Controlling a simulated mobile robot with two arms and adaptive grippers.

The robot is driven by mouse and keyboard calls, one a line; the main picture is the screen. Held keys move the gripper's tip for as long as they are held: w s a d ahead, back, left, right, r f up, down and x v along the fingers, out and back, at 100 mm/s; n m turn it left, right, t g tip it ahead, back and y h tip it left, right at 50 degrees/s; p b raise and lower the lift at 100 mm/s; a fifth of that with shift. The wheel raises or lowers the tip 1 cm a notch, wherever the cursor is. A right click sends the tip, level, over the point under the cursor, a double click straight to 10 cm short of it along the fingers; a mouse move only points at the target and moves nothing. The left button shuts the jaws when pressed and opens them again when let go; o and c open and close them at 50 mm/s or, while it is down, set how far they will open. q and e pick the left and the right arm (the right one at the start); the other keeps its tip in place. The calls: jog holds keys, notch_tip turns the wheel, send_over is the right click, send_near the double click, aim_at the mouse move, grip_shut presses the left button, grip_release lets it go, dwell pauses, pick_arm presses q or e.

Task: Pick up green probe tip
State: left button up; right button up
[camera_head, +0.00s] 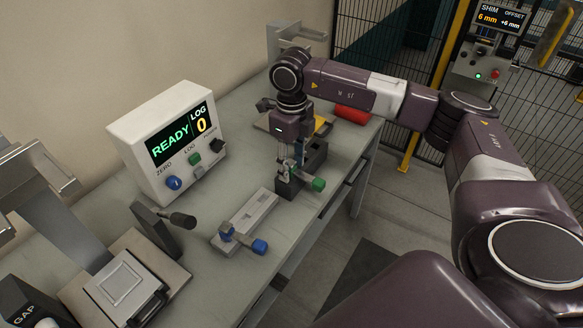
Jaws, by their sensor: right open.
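The green probe tip shows its green knob (318,184) at the centre of the head view, beside a dark block on the bench. A smaller green part shows just left of the knob, partly hidden by my gripper. My right gripper (290,162) reaches down from above, its fingers around or right beside that smaller part; I cannot tell whether they touch it. The right gripper is open. My left gripper is not in view.
A blue probe tip (259,246) lies at a grey slotted rack (247,218) nearer the front. A white readout box (168,140) reads READY, LOG 0. A red object (351,115) lies behind my right arm. The bench's right edge (330,215) is close to the green knob.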

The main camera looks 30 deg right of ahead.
jog(key=c, duration=0.7)
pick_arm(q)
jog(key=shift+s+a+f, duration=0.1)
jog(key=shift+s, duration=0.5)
pick_arm(e)
grip_shut()
jog(key=shift+r, duration=0.15)
